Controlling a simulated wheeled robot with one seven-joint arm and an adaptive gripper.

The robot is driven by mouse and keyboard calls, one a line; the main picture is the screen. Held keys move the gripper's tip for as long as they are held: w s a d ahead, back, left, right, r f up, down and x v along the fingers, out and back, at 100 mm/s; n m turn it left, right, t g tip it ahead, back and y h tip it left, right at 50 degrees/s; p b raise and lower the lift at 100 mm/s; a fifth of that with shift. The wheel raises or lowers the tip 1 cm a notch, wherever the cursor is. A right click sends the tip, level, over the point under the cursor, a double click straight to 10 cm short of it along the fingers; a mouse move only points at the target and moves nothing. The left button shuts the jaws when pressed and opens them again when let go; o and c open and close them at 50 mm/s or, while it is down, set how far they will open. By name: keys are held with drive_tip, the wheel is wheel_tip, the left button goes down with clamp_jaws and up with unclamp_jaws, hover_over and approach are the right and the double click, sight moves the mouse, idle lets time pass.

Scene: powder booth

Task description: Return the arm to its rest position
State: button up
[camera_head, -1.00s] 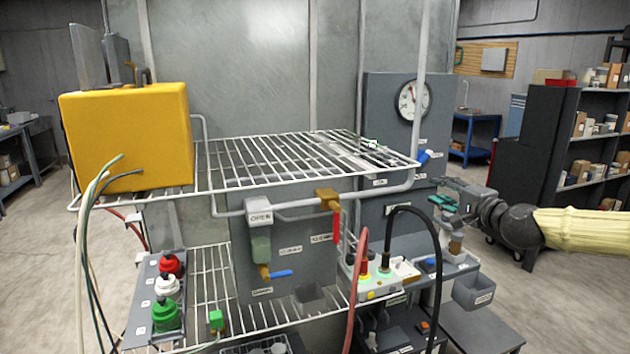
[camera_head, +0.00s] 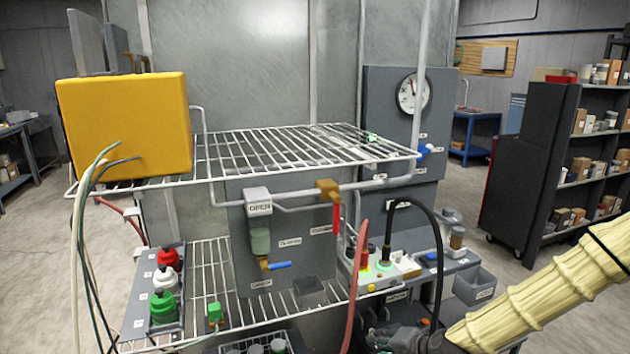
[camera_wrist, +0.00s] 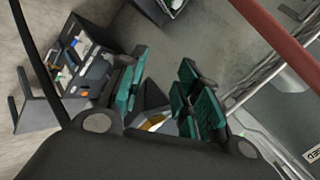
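My gripper (camera_wrist: 162,88) shows in the wrist view with its two teal-padded fingers apart and nothing held between them. In the head view, my gripper (camera_head: 395,338) is low at the bottom edge, below the white switch box (camera_head: 398,270). It is small and dark there, and its fingers are hard to make out. My arm in its pale yellow sleeve (camera_head: 540,300) reaches in from the lower right. In the wrist view, a dark grey bin with a yellow and white item (camera_wrist: 152,122) shows beyond the gap between the fingers.
A red hose (camera_head: 357,290) and a black cable (camera_head: 436,240) hang close to my gripper. The wire rack (camera_head: 290,150) carries a yellow box (camera_head: 125,125) on its top shelf. A grey bin (camera_head: 478,286) is near the sleeve. A black shelf unit (camera_head: 535,165) stands at right.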

drive_tip(key=s+f+n+g+h+b, duration=0.2)
drive_tip(key=s+f+n+g, duration=0.25)
drive_tip(key=s+f, duration=1.6)
drive_tip(key=s+d+f+n+g+h, duration=0.1)
drive_tip(key=s+d+f+g, duration=0.1)
drive_tip(key=s, duration=0.7)
drive_tip(key=s+d+f+n+g+h+b, duration=0.1)
drive_tip(key=s+f, duration=0.4)
drive_tip(key=s, duration=0.5)
drive_tip(key=shift+s+d+n+g+h, duration=0.15)
drive_tip(key=shift+d+n+g+h, duration=0.55)
drive_tip(key=shift+d, duration=0.4)
